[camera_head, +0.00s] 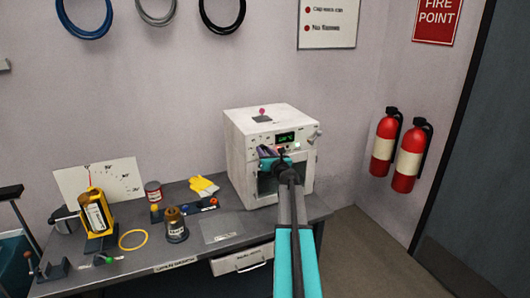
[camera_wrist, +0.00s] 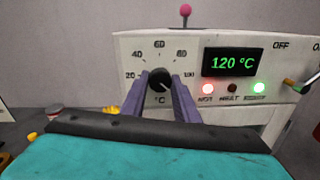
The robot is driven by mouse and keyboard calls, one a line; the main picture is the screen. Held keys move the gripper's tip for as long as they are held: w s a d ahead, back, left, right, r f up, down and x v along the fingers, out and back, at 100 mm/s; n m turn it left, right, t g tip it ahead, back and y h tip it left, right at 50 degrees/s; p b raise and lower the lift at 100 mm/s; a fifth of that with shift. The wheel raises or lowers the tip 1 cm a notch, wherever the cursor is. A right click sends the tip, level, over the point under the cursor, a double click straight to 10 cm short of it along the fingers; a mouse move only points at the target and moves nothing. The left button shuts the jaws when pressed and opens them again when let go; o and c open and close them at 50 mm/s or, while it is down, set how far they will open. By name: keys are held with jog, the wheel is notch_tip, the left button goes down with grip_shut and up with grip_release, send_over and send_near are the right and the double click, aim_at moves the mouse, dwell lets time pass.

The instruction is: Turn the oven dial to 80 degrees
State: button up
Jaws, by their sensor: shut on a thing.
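The white oven (camera_head: 262,122) stands on the right end of the grey bench. Its black dial (camera_wrist: 159,82) is on the left of the front panel, ringed by a scale from 20 to 100 °C. My gripper (camera_wrist: 160,90) has its two purple fingers closed on either side of the dial; it also shows in the head view (camera_head: 270,153) in front of the panel. The dial's pale pointer mark seems to slant up and right, but its exact reading is hard to tell. The green display (camera_wrist: 233,62) reads 120 °C.
Below the display a red lamp (camera_wrist: 208,89) and a green lamp (camera_wrist: 259,88) are lit. A lever switch (camera_wrist: 297,84) is at the panel's right. A pink knob (camera_head: 262,111) stands on the oven top. Yellow gloves (camera_head: 203,186) and tins are on the bench to the left.

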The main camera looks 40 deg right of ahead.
jog(key=shift+f+n+b, duration=0.15)
jog(key=shift+n+b, duration=0.45)
jog(key=shift+b, duration=0.35)
jog(key=n+b, duration=0.8)
jog(key=b, duration=0.3)
jog(key=n+b, duration=0.8)
jog(key=b, duration=0.3)
jog(key=shift+d+t+y+b, duration=0.1)
jog(key=shift+t+y+b, duration=0.2)
jog(key=shift+b, duration=0.1)
jog(key=shift+n+b, duration=0.5)
jog(key=o, duration=1.1)
jog(key=shift+c, duration=0.2)
